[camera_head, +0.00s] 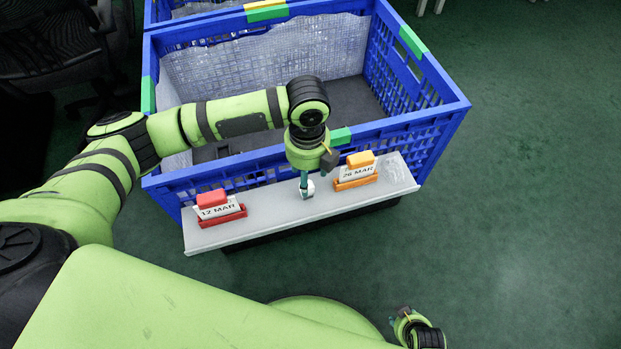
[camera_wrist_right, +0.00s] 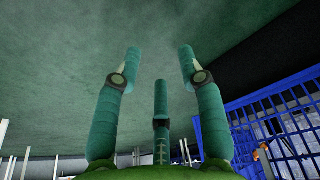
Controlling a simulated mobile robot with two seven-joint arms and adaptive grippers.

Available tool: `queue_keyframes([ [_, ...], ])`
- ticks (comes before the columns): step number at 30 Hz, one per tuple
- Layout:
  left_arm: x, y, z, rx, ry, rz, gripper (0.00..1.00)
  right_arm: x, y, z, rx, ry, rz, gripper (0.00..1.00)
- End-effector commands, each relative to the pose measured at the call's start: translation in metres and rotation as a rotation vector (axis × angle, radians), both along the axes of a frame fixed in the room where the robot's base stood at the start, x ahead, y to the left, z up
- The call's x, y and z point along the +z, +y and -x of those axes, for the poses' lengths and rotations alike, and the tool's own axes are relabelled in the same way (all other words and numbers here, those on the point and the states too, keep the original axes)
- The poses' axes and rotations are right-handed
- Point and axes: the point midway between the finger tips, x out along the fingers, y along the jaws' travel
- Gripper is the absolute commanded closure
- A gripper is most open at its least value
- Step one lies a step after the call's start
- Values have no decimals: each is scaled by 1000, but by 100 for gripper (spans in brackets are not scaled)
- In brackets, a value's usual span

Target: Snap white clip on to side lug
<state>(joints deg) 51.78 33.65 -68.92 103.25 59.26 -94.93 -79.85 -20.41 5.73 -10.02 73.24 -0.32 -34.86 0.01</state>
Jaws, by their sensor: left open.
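My left gripper (camera_head: 304,180) points down over the white shelf on the front of the blue crate. It is open, with its teal fingers at a small white piece (camera_head: 309,187), which may be the white clip. The piece is partly covered by the fingers, and I cannot tell whether they touch it. My right gripper (camera_head: 404,314) is low at the bottom of the head view, away from the shelf. In the right wrist view its three teal fingers (camera_wrist_right: 160,75) are spread and empty. I cannot make out a tail lamp or side lug.
The white shelf (camera_head: 275,221) carries a red holder (camera_head: 222,218) with a "12 MAR" card and an orange holder (camera_head: 356,182) with a "26 MAR" card. The blue crate (camera_head: 425,105) is behind, lined with bubble wrap (camera_head: 270,60). Green floor (camera_head: 530,180) is clear at right.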

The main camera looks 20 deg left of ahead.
Motion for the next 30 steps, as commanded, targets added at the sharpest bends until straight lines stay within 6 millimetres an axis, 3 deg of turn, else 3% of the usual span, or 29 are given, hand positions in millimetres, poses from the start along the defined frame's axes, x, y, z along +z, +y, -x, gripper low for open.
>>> queue_keyframes([
  [11,-53,4,-5,5,0,1,41,6,2,8,-11,58,3,60],
  [20,-58,4,-6,4,-3,3,41,9,3,9,-12,69,5,60],
  [21,-58,4,-6,4,-3,3,45,9,3,9,-12,69,5,60],
  [24,-58,3,-6,5,-3,3,85,9,2,9,-12,68,4,60],
  [25,-58,3,-6,5,-3,3,90,9,2,9,-12,68,4,60],
  [30,-58,3,-6,5,-3,3,90,9,2,9,-12,68,4,60],
])
